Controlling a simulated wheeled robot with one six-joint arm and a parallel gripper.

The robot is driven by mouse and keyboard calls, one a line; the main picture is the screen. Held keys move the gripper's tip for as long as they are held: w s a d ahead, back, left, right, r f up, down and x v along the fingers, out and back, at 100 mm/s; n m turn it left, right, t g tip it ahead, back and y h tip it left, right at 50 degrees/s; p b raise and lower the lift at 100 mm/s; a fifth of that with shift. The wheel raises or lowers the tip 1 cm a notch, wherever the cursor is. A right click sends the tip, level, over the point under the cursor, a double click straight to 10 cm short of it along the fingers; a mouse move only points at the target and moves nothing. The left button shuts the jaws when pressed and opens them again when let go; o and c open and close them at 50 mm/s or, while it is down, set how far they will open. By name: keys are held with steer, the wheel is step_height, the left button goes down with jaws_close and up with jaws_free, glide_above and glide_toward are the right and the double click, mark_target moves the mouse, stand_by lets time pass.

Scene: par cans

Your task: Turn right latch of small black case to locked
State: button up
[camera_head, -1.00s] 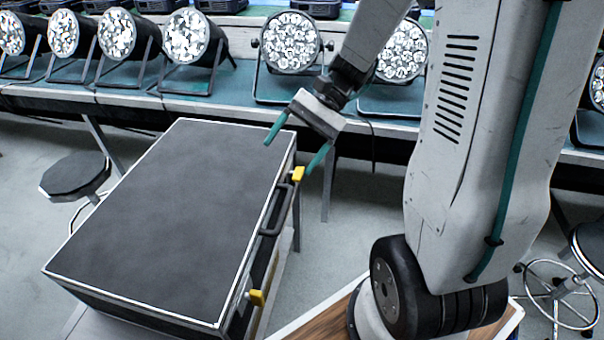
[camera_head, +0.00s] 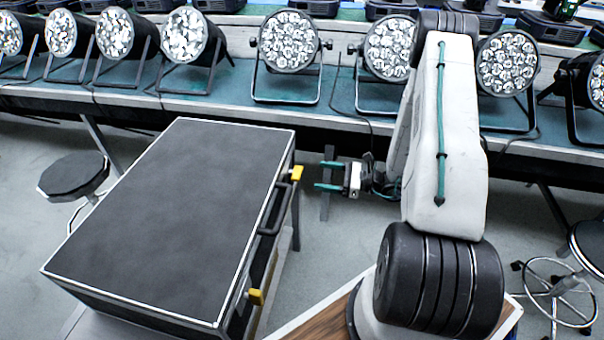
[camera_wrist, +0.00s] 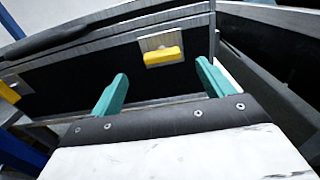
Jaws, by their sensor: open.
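The black case (camera_head: 165,215) with pale metal edges lies flat, its latch side facing right. Its right latch (camera_head: 297,174) is the far yellow one; in the wrist view this yellow latch (camera_wrist: 162,56) sits on a metal plate, lying roughly along the case edge. The left latch (camera_head: 256,297) is the near yellow one, cut off at the wrist view's left edge (camera_wrist: 8,92). My gripper (camera_head: 320,175) is open and empty, its green fingers pointing at the right latch with a gap. In the wrist view the latch lies between and beyond my gripper's fingertips (camera_wrist: 162,70).
The case's black handle (camera_head: 272,212) stands out between the latches. A long bench (camera_head: 220,105) with several par cans runs behind. A stool (camera_head: 75,176) stands left, another at the right edge. A wooden top (camera_head: 322,318) lies at the front. Floor right of the case is open.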

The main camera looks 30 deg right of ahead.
mark_target(301, 173)
steer(key=x, duration=0.7)
steer(key=shift+w+a+f, duration=0.15)
steer(key=shift+w+f, duration=0.1)
steer(key=c, duration=1)
